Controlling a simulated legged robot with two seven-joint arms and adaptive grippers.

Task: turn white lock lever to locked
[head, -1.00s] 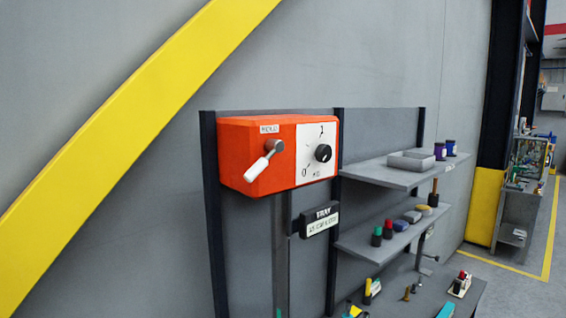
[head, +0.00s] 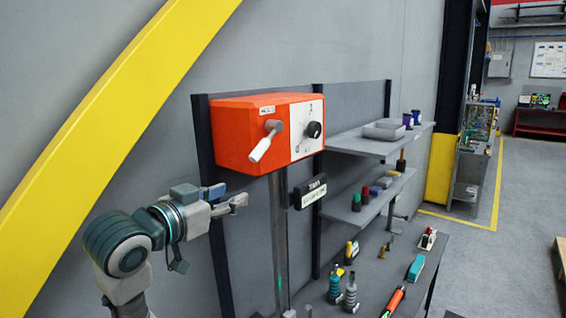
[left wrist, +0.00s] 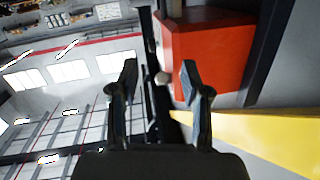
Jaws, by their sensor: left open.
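The white lock lever (head: 261,149) sticks out from a grey pivot on the front of the orange actuator box (head: 236,135). It slants down and to the left. My left gripper (head: 238,204) is below and to the left of the lever, apart from the box, and is empty. In the left wrist view my left gripper (left wrist: 160,72) has its two fingers spread open. The orange box (left wrist: 212,55) shows behind the right finger. A small pale round end, probably the lever's tip (left wrist: 162,78), appears between the fingers. My right gripper is not in view.
A white panel with a black knob (head: 314,130) is on the box's right side. Shelves (head: 372,146) with small items stand to the right, above a workbench (head: 375,270) holding tools. A grey post (head: 279,230) runs below the box. A yellow beam (head: 110,105) crosses the wall.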

